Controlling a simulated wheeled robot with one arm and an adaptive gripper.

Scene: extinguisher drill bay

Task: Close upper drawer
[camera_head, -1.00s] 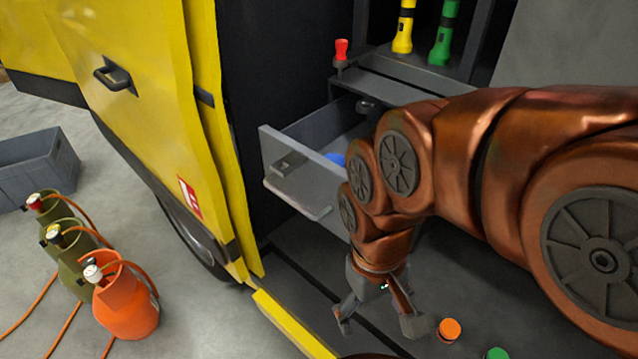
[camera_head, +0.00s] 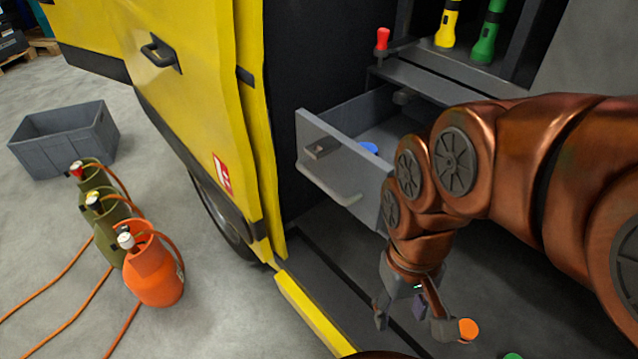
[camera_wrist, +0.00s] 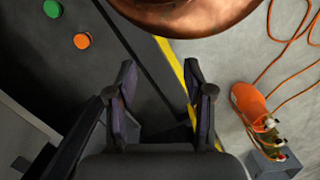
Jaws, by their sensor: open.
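The upper drawer (camera_head: 345,160) is grey and stands pulled out of the cabinet inside the yellow vehicle. Its front carries a bar handle (camera_head: 328,184) and a dark latch block. A blue object (camera_head: 369,148) lies inside it. My gripper (camera_head: 410,326) hangs below and in front of the drawer, pointing down, apart from it. In the wrist view my gripper (camera_wrist: 162,100) has its two fingers spread with nothing between them. My arm hides the drawer's right part.
An orange cap (camera_head: 467,329) and a green cap (camera_head: 512,356) lie on the vehicle floor. The yellow door (camera_head: 190,110) stands left of the drawer. Yellow and green flashlights (camera_head: 487,32) and a red item (camera_head: 382,39) stand above. Extinguishers (camera_head: 152,270) and a grey crate (camera_head: 65,140) are outside.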

